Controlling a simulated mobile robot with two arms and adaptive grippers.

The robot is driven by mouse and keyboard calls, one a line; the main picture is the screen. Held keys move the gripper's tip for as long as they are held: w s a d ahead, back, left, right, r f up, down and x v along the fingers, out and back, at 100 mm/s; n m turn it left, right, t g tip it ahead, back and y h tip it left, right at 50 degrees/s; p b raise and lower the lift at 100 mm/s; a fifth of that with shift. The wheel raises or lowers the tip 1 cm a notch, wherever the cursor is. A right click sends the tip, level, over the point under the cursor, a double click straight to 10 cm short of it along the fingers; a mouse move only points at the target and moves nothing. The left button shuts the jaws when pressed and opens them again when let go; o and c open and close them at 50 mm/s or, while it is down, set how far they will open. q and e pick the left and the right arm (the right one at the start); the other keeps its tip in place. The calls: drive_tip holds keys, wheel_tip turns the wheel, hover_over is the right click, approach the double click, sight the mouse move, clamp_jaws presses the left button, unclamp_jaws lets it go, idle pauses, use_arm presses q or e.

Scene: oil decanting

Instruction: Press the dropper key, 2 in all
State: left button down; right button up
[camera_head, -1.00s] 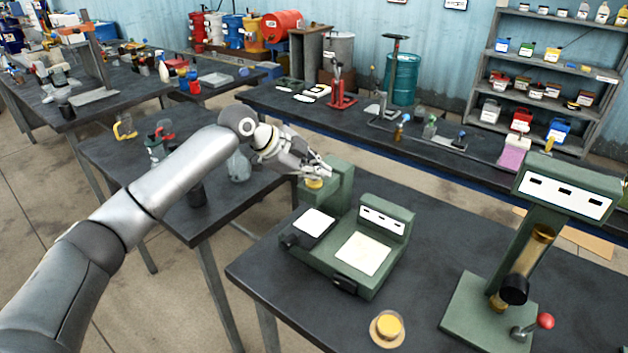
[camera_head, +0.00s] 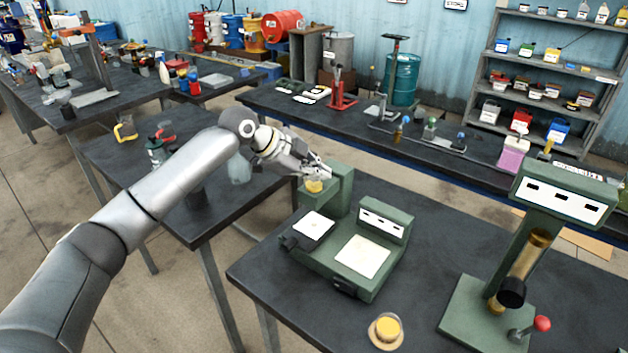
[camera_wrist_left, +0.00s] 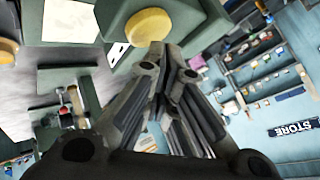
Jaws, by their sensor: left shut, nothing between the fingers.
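The dropper (camera_head: 341,187) is a green upright block on the near table, behind the green scale-like unit. In the left wrist view the closed fingertips (camera_wrist_left: 165,62) lie just below the disc. I cannot tell whether they touch it. My right gripper is not in view.
A green unit (camera_head: 391,225) with white panels stands in front of the dropper. A small dish with yellow content (camera_head: 386,330) sits at the front edge. A tall green stand (camera_head: 568,194) with a red-knobbed lever is at right. The table between them is clear.

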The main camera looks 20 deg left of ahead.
sight(316, 186)
use_arm(q)
drive_tip(key=shift+r, duration=0.3)
wheel_tip(316, 186, up, 5)
drive_tip(key=p, duration=0.4)
drive_tip(key=shift+p, duration=0.4)
idle(1.6)
